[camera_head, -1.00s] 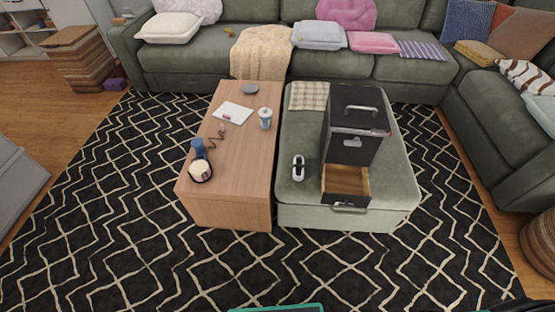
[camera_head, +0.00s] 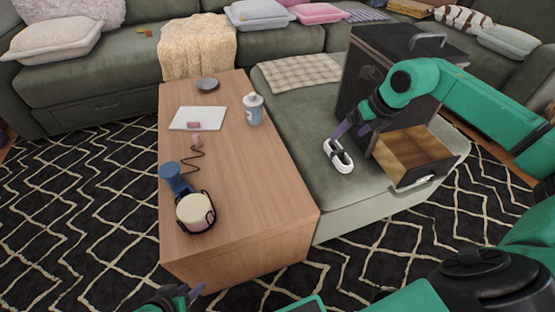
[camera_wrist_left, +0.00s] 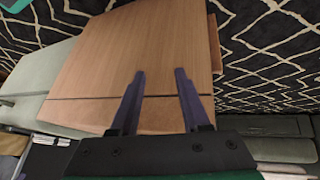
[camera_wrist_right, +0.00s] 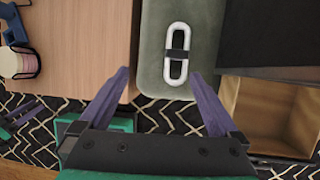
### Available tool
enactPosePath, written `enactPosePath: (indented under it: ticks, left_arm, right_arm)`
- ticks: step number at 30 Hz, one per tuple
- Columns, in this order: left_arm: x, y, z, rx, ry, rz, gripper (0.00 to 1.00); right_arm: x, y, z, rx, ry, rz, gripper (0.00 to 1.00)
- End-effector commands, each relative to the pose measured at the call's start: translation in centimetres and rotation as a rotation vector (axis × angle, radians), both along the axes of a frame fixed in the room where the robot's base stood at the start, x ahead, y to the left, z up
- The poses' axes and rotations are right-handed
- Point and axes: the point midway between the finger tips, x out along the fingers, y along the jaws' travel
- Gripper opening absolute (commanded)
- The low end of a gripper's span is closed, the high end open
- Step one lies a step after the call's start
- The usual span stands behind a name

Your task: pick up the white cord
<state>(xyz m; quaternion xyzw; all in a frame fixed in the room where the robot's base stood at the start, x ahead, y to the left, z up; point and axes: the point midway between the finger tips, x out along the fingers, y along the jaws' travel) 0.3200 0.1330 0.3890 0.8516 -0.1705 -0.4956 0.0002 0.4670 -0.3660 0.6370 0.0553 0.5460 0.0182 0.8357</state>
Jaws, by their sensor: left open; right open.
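The white cord (camera_head: 338,154) is a small coiled loop with a dark band around its middle. It lies on the green ottoman (camera_head: 300,115), left of the black cabinet's open drawer. In the right wrist view the cord (camera_wrist_right: 177,54) lies ahead of the fingers, apart from them. My right gripper (camera_head: 345,130) is open and empty, just above and beside the cord; its fingers also show in the right wrist view (camera_wrist_right: 160,80). My left gripper (camera_head: 192,291) is open and empty, low in front of the wooden table; its fingers also show in the left wrist view (camera_wrist_left: 158,75).
The black cabinet (camera_head: 370,75) with its open drawer (camera_head: 415,150) stands close right of my right gripper.

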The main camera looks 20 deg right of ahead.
Motion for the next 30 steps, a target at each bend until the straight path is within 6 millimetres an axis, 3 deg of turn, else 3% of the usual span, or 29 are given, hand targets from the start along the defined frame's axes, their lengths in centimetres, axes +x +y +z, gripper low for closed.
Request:
enactPosePath:
  ticks: [3, 7, 15, 30]
  left_arm:
    - [0.1, -0.3, 0.7, -0.013, -0.015, -0.005, 0.46]
    - [0.2, -0.5, 0.9, -0.021, -0.028, -0.006, 0.46]
    - [1.1, -3.2, -0.8, -0.119, -0.159, -0.004, 0.46]
    - [1.3, -6.9, -2.1, -0.309, -0.399, 0.04, 0.46]
  right_arm:
    - [-1.2, -1.7, -0.2, -0.116, 0.025, 0.006, 0.97]
    - [-0.9, -1.7, -0.6, -0.113, 0.028, 0.006, 0.97]
    - [1.7, -1.7, -7.0, -0.108, 0.027, 0.007, 0.97]
    - [4.4, -2.5, -13.2, -0.111, 0.025, 0.005, 0.97]
